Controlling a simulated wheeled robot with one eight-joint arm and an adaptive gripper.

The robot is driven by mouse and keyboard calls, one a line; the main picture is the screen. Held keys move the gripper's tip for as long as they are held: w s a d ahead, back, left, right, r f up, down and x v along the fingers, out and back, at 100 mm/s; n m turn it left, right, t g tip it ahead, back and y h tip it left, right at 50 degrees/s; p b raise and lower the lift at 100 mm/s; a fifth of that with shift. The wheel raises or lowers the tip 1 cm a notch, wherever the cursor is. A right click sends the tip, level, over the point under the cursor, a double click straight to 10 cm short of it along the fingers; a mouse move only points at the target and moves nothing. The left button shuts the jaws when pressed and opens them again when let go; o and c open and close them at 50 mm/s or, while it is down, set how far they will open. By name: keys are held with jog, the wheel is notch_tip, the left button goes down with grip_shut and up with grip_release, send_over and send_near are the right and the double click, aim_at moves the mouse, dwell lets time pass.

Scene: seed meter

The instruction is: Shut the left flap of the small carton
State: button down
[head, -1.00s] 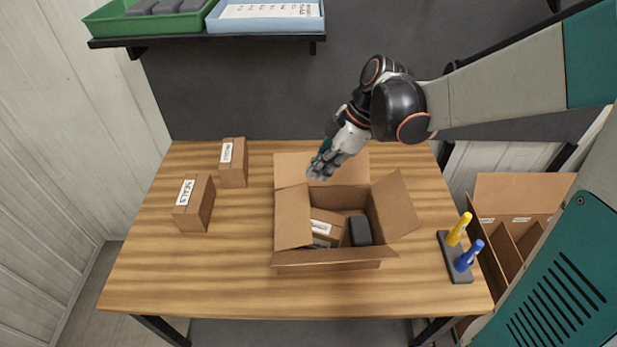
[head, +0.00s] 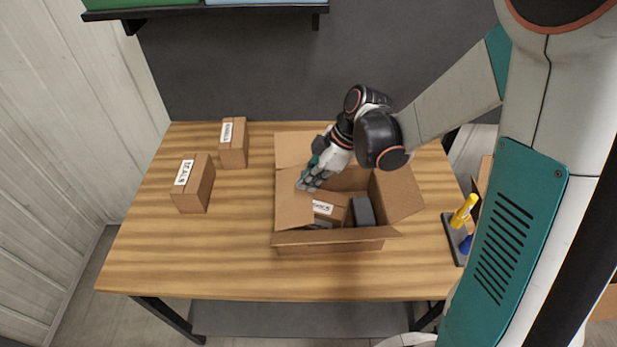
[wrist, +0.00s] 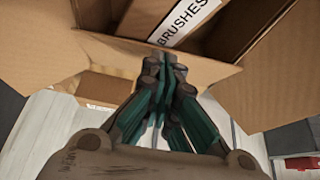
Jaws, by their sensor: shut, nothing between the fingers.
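The small carton (head: 345,247) stands open on the table. Its left flap (head: 293,203) leans inward over the left part of the opening. The back flap (head: 292,147) and right flap (head: 399,190) stand outward. My gripper (head: 307,185) is shut and empty at the rear inner edge of the left flap, over the opening; I cannot tell whether it touches the flap. In the wrist view my gripper (wrist: 167,62) points toward cardboard and a box labelled BRUSHES (wrist: 185,22).
Inside the carton are a labelled box (head: 327,208) and a dark block (head: 363,211). Two brown boxes, one labelled SEALS (head: 193,185) and one behind it (head: 234,143), stand at the left. A holder with a yellow piece (head: 464,211) is at the right edge. The front-left tabletop is clear.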

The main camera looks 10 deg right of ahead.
jog(key=shift+f, duration=0.1)
jog(key=f+y+b, duration=0.1)
jog(key=b, duration=0.1)
jog(key=d+f+y+b, duration=0.1)
jog(key=b, duration=0.2)
jog(key=shift+d+f, duration=0.2)
jog(key=shift+f, duration=0.1)
jog(key=shift+s+d+f+y+b, duration=0.1)
jog(key=shift+d+f+y+b, duration=0.1)
jog(key=shift+f+y+b, duration=0.2)
jog(key=shift+r, duration=0.2)
